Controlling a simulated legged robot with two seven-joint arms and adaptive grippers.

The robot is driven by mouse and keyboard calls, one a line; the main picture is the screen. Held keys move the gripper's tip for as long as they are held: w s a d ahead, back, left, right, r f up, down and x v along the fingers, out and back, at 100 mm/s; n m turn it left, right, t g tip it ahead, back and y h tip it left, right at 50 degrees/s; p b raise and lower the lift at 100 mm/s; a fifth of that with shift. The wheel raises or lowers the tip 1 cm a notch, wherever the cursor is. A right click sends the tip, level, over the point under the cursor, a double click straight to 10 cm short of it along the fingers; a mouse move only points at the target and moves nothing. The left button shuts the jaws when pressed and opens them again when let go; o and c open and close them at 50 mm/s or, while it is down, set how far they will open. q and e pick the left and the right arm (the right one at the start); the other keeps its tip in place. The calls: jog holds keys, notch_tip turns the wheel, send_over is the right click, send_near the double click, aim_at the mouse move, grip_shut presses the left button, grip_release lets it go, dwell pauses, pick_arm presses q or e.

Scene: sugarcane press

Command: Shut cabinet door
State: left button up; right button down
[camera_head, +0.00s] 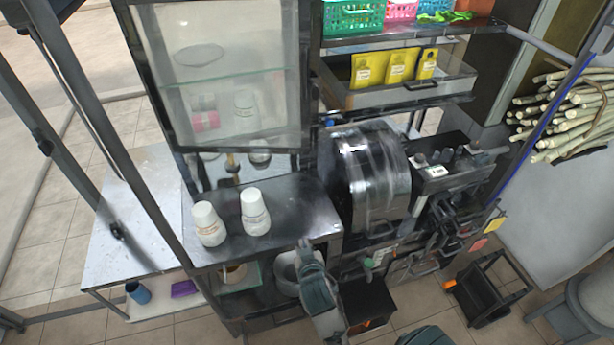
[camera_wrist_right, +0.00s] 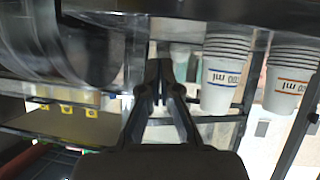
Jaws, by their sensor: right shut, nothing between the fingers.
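The cabinet (camera_head: 305,70) stands at the upper left of the head view. Its framed glass door (camera_head: 225,60) hangs above the dark counter, and shelves with cups and a pink item show through the glass. I cannot tell whether a gap stands between door and frame. My right gripper (camera_head: 304,244) is at the counter's front right corner, below and to the right of the door, apart from it. In the right wrist view this gripper (camera_wrist_right: 160,85) is shut and empty. My left gripper is not in view.
Two stacks of white paper cups (camera_head: 208,224) (camera_head: 255,212) stand on the counter (camera_head: 300,212) below the door. The metal press drum (camera_head: 368,180) is to the right. A drawer (camera_head: 400,95) with yellow packets sits above it. A pale side table (camera_head: 140,220) is at left.

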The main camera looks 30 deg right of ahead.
jog(key=w+d+r+m+t+h, duration=0.1)
jog(key=w+r+m+t+h, duration=0.15)
jog(key=r, duration=0.65)
jog(key=w+d+r+m+t+h, duration=0.1)
jog(key=w+r+h, duration=0.15)
jog(key=r, duration=0.65)
jog(key=p, duration=0.3)
send_near(306, 148)
jog(key=shift+m, duration=0.25)
jog(key=x, duration=0.6)
jog(key=shift+f, duration=0.1)
jog(key=shift+w+d, duration=0.2)
jog(key=shift+w, duration=0.35)
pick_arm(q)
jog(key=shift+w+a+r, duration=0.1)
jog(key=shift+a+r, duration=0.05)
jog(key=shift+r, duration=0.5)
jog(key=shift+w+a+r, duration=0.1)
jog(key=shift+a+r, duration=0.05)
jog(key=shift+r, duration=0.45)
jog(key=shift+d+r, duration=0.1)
pick_arm(e)
jog(key=shift+w+d, duration=0.1)
jog(key=shift+d, duration=0.1)
